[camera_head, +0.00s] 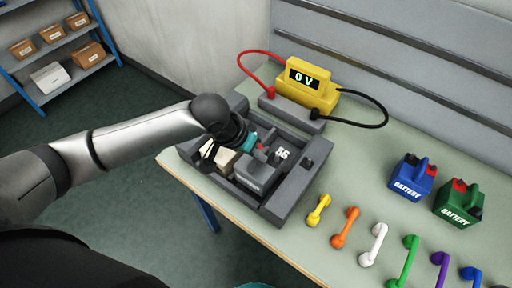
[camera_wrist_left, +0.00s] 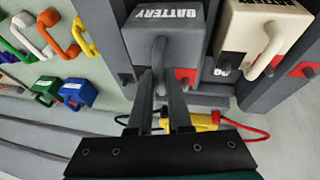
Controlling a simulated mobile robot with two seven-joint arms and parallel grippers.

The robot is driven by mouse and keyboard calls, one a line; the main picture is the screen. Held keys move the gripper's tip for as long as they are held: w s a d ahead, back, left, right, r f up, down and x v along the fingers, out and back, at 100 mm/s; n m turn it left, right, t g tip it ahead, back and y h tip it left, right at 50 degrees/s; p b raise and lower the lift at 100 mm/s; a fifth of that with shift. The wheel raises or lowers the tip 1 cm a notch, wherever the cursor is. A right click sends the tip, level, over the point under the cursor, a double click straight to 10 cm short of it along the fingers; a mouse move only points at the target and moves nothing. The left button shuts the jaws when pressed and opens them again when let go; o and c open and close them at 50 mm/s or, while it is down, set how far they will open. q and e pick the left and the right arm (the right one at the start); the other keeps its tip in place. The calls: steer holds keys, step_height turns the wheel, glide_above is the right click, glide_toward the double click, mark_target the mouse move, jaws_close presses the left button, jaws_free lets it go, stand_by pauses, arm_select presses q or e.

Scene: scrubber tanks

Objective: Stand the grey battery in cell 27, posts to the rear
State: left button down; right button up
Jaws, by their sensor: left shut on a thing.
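The grey battery (camera_head: 252,175) is at the dark grey cell tray (camera_head: 283,205), its lettered face toward the front. In the left wrist view the grey battery (camera_wrist_left: 165,30) has a red post and a dark post on the side toward the yellow meter. My left gripper (camera_wrist_left: 163,85) is shut on its handle; in the head view the gripper (camera_head: 257,152) is above the battery. I cannot tell whether the battery rests on a cell floor. A cream battery (camera_head: 222,160) stands to its left. A "56" marking shows on the tray; no 27 is readable.
A yellow meter (camera_head: 307,86) reading 0 V stands behind the tray with red and black leads. Blue (camera_head: 412,178) and green (camera_head: 458,203) batteries stand on the table at right. Several coloured links, including a white one (camera_head: 373,244), lie along the front.

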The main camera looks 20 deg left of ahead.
arm_select(q)
steer(key=shift+w+f, duration=0.1)
steer(key=shift+f, duration=1.65)
steer(key=c, duration=1.2)
jaws_free()
steer(key=shift+f, duration=0.25)
steer(key=shift+c, duration=0.2)
steer(key=o, duration=0.4)
steer(key=shift+r, duration=0.1)
steer(key=p+v, duration=0.1)
steer(key=v, duration=1.1)
